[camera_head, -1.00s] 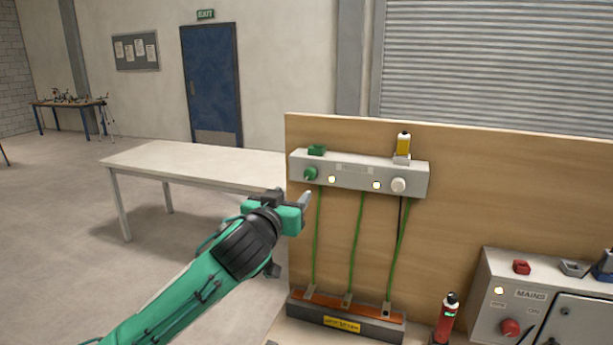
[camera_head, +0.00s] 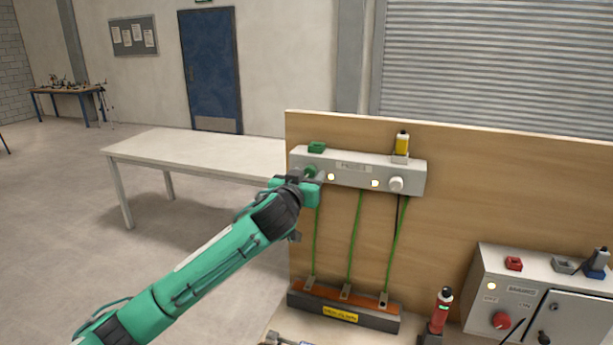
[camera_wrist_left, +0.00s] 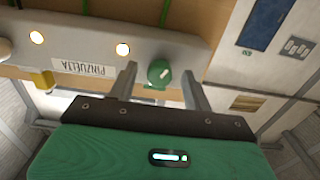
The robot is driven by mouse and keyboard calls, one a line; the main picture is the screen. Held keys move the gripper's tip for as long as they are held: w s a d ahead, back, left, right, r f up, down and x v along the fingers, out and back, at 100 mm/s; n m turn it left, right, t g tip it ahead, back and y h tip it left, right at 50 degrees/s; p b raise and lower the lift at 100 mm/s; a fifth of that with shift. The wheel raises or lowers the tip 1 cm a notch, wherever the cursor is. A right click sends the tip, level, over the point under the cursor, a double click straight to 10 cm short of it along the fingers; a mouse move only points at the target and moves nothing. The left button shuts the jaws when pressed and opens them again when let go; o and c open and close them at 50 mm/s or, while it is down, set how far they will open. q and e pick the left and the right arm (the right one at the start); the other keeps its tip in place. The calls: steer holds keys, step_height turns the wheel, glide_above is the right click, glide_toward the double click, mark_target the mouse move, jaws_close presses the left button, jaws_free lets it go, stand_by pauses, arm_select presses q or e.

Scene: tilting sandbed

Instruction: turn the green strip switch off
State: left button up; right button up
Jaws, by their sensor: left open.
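The green strip switch (camera_head: 311,170) is a round green knob at the left end of the pale strip box (camera_head: 354,174) on the wooden board. A lit lamp (camera_head: 331,177) sits beside it. My left gripper (camera_head: 316,179) is open at the knob and partly covers it in the head view. In the left wrist view, the green knob (camera_wrist_left: 159,73) with a pale pointer mark sits between the two spread fingers of the left gripper (camera_wrist_left: 160,78). Contact between fingers and knob cannot be told. My right gripper is not in view.
A white knob (camera_head: 396,184) with its own lit lamp is at the strip's right end. A green block (camera_head: 316,147) and a yellow-bodied item (camera_head: 402,143) sit on top. Green cables hang below to an orange bar (camera_head: 325,294). A mains box (camera_head: 479,305) stands right.

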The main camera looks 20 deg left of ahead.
arm_select(q)
steer(key=c, duration=1)
steer(key=shift+o, duration=0.2)
steer(key=shift+f, duration=0.1)
steer(key=shift+f+n+b, duration=0.1)
steer(key=shift+n+b, duration=0.8)
steer(key=shift+n, duration=0.1)
steer(key=n+b, duration=0.1)
steer(key=n, duration=0.1)
steer(key=shift+d+n, duration=0.1)
steer(key=shift+n, duration=0.3)
steer(key=n, duration=0.3)
steer(key=shift+r, duration=0.2)
steer(key=n, duration=0.3)
steer(key=shift+n+p, duration=0.3)
steer(key=shift+n, duration=0.3)
